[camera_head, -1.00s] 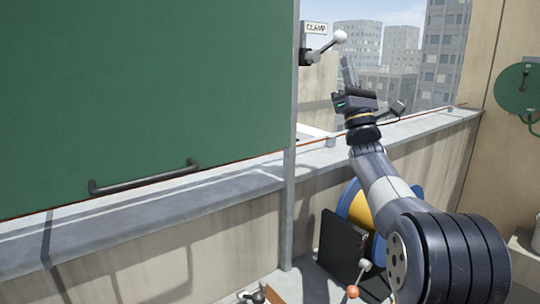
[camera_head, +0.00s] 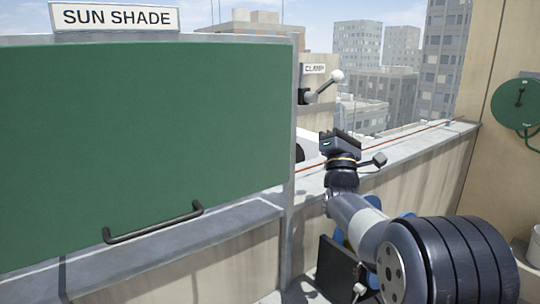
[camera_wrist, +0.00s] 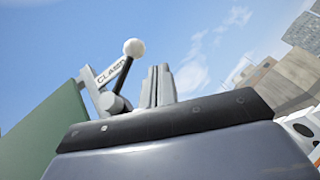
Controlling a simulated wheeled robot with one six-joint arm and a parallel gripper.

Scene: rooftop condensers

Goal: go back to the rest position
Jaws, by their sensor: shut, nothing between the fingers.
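My gripper (camera_head: 341,137) is raised in front of the low wall, to the right of the green sun shade panel (camera_head: 150,130). Its fingers are hard to make out in the head view. In the wrist view the two fingers (camera_wrist: 158,86) are together, with nothing between them. The clamp lever (camera_head: 322,87) with its white knob is on the post behind and above my gripper. In the wrist view the lever (camera_wrist: 124,72) shows just left of the fingers, apart from them in the picture.
The panel carries a dark handle (camera_head: 155,223) low down and a "SUN SHADE" sign (camera_head: 115,17) above. A parapet ledge (camera_head: 420,148) runs behind my arm. A dark box-like thing (camera_head: 337,264) stands below it. A green hose reel (camera_head: 518,103) hangs on the right wall.

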